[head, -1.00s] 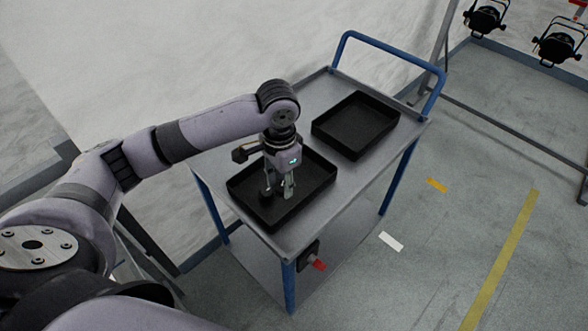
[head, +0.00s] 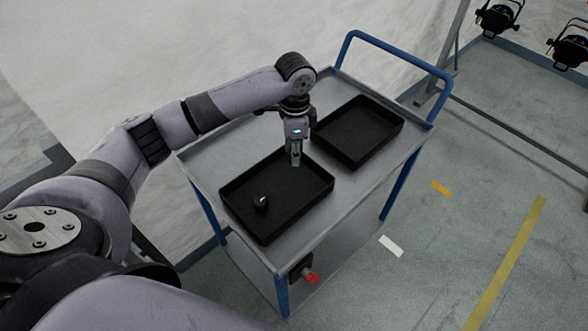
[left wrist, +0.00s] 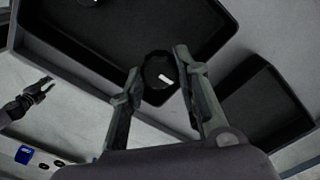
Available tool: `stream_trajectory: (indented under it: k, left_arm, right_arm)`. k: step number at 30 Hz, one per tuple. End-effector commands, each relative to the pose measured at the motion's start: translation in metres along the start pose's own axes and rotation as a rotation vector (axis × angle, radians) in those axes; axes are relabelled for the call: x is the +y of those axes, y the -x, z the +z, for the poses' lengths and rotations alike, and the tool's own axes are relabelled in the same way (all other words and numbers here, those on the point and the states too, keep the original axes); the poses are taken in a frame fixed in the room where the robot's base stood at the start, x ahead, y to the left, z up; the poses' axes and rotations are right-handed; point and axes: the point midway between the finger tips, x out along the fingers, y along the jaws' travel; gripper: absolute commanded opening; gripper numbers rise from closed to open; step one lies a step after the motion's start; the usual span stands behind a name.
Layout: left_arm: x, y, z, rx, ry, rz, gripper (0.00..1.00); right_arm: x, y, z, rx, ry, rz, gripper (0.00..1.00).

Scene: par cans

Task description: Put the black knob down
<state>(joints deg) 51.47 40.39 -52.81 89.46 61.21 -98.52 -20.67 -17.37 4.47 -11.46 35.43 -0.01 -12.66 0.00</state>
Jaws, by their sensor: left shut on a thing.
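My left gripper (head: 295,161) is above the cart, over the inner corner of the near black tray (head: 232,184). In the left wrist view it (left wrist: 157,78) is shut on a black knob (left wrist: 158,72) with a white mark, held between the fingertips. In the head view the held knob is hard to make out. A second black knob (head: 261,204) lies inside the near tray, left of the gripper. It is cut off at the top of the left wrist view (left wrist: 88,2). A small dark gripper-like shape (left wrist: 38,92), probably my right gripper, shows at the left there.
A second black tray (head: 380,113) sits on the grey cart top (head: 205,160) near its blue handle (head: 395,50) and looks empty. A narrow strip of bare cart top lies between the trays. Stage lights (head: 497,19) are at the upper right.

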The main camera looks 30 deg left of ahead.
Motion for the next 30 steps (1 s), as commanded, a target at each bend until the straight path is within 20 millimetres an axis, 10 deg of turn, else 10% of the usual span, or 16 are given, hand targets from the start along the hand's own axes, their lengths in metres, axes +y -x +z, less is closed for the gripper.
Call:
stream_trajectory:
  k: [18, 29, 30]
  left_arm:
    - [0.001, -0.084, 0.000, -0.001, 0.000, 0.001, 0.07]
    - [0.000, -0.088, 0.000, 0.001, 0.000, 0.000, 0.07]
    - [0.000, -0.089, 0.000, 0.001, 0.000, -0.001, 0.31]
  right_arm:
    - [0.004, 0.011, -0.003, 0.004, 0.002, 0.004, 0.30]
    - [0.004, 0.011, -0.005, 0.006, 0.001, 0.004, 0.30]
    - [0.004, 0.011, -0.005, 0.007, 0.001, 0.004, 0.30]
